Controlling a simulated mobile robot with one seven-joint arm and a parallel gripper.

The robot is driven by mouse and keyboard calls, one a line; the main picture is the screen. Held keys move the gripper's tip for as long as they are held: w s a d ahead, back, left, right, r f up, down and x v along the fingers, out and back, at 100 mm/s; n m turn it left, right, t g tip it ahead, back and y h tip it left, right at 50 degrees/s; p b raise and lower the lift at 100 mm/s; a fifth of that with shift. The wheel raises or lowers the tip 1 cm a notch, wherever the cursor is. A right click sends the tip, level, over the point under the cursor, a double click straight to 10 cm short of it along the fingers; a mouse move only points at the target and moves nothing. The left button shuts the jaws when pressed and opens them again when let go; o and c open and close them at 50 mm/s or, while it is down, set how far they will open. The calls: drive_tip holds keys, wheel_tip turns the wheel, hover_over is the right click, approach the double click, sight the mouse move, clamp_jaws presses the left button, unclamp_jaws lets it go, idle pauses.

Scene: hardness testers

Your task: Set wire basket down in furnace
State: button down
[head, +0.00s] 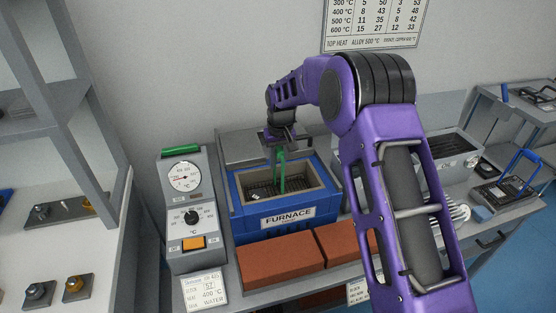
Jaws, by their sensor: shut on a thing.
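The furnace (250,228) is a blue open-topped box with a pale inner lining and a white FURNACE label. The wire basket (268,188) is dark mesh with a tall green handle. It is inside the furnace opening, low between the walls, with small light pieces in it. Whether it touches the furnace floor cannot be told. My gripper (279,146) is above the opening, shut on the top of the green handle. The fingertips are small and partly hidden.
A grey control box (186,245) with a dial and orange switch stands left of the furnace. Red-brown bricks (280,262) lie in front. A grey-rimmed tank (437,160) stands right, partly behind my arm. Another basket with a blue handle (520,163) is further right.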

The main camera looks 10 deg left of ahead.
drive_tip(key=c, duration=0.6)
unclamp_jaws()
drive_tip(key=shift+f, duration=0.1)
drive_tip(key=shift+f, duration=0.1)
wheel_tip(320, 180, up, 17)
drive_tip(key=s+d+p, duration=0.1)
drive_tip(key=s, duration=0.1)
drive_tip(key=shift+s+r, duration=0.2)
